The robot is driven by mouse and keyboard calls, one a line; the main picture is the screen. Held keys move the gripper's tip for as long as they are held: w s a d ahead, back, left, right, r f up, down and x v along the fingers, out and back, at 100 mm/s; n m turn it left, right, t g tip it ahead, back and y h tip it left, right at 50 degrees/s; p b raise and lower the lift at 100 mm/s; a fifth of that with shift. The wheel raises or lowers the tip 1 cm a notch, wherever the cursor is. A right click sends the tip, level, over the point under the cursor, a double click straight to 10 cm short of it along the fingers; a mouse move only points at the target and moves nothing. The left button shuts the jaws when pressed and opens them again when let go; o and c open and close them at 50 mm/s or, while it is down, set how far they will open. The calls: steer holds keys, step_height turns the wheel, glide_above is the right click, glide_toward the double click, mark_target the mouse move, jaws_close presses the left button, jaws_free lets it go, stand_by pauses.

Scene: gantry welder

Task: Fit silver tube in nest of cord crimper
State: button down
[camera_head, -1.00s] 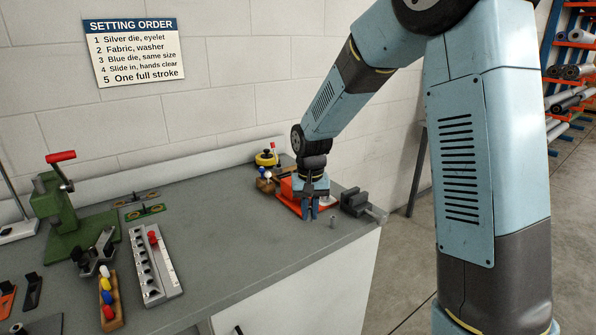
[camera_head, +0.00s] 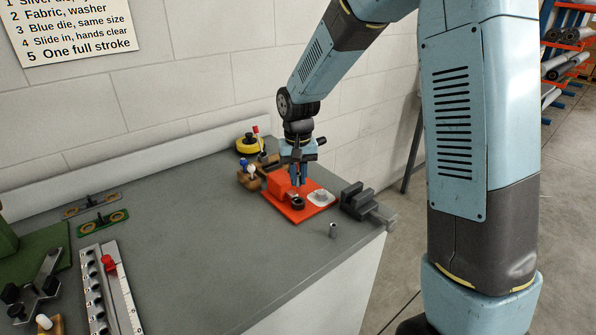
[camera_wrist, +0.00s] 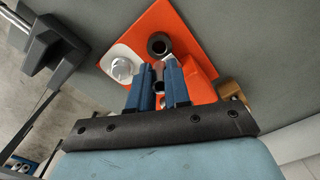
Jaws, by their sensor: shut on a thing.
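The orange cord crimper (camera_head: 304,209) lies on the bench near its right end. Its round dark nest (camera_head: 298,203) shows as a black ring with an open hole, also in the wrist view (camera_wrist: 158,45). My gripper (camera_head: 298,184) points down above the crimper, close to the nest. In the wrist view its blue fingers (camera_wrist: 159,90) are shut on a small silver tube (camera_wrist: 158,75), partly hidden between them. The tube looks apart from the nest ring, though its exact height is unclear. Another small silver cylinder (camera_head: 333,230) stands on the bench in front of the crimper.
A white pad with a silver round piece (camera_head: 321,197) is beside the nest. A dark vice (camera_head: 360,199) stands right of the crimper at the bench edge. A wooden holder (camera_head: 249,181) and a yellow-black item (camera_head: 249,145) are behind left. The bench middle is clear.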

mark_target(298, 185)
steer(key=shift+f, duration=1.65)
steer(key=shift+s+f, duration=0.1)
steer(key=shift+f, duration=0.65)
steer(key=shift+f, duration=0.1)
stand_by(1.5)
steer(key=c, duration=1)
jaws_free()
steer(key=shift+r, duration=0.25)
